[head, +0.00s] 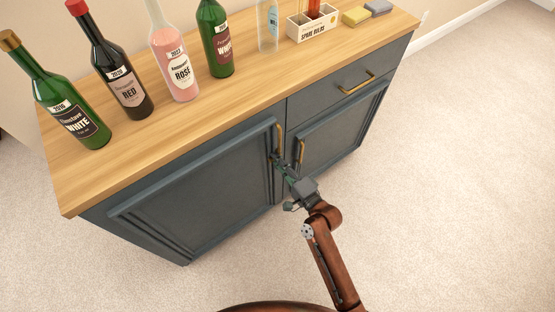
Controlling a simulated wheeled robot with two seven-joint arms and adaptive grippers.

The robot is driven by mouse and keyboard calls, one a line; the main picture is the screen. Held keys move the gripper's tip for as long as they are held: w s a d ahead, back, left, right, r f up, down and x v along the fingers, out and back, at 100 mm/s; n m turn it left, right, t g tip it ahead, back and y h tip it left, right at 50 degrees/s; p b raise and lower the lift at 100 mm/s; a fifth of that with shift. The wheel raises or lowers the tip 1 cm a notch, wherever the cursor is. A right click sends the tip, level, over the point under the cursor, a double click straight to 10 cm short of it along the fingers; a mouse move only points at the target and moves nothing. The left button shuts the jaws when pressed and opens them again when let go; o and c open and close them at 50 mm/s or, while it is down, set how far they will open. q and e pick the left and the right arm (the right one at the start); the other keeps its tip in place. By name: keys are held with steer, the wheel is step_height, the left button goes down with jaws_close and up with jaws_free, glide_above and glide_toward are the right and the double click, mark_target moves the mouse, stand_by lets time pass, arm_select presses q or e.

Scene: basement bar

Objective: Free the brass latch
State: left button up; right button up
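The dark blue-grey cabinet (190,200) has two doors that meet under its wooden top. A brass handle (279,136) stands upright on the left door near the seam, and another brass handle (301,151) is on the right door. No separate brass latch can be made out; my gripper covers part of the seam. My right gripper (277,160) reaches up to the seam, at the lower end of the left door's handle. Its fingers are small and dark, so I cannot tell whether they are open, shut or touching the handle. My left gripper is out of view.
Several wine bottles, such as the rosé (174,60), stand on the wooden top (190,120). A clear glass (268,30), a spare-bulbs box (312,27) and two sponges (366,12) are farther right. A drawer (350,84) sits above the right door. The carpet (450,180) in front is clear.

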steer(key=shift+c, duration=0.3)
jaws_close()
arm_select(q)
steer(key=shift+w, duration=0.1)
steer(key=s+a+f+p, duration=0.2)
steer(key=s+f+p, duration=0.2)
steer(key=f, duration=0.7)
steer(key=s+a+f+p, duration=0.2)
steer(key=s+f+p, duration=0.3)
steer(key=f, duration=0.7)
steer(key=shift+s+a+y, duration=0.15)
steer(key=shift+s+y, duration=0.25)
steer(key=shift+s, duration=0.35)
arm_select(e)
steer(key=shift+n, duration=9)
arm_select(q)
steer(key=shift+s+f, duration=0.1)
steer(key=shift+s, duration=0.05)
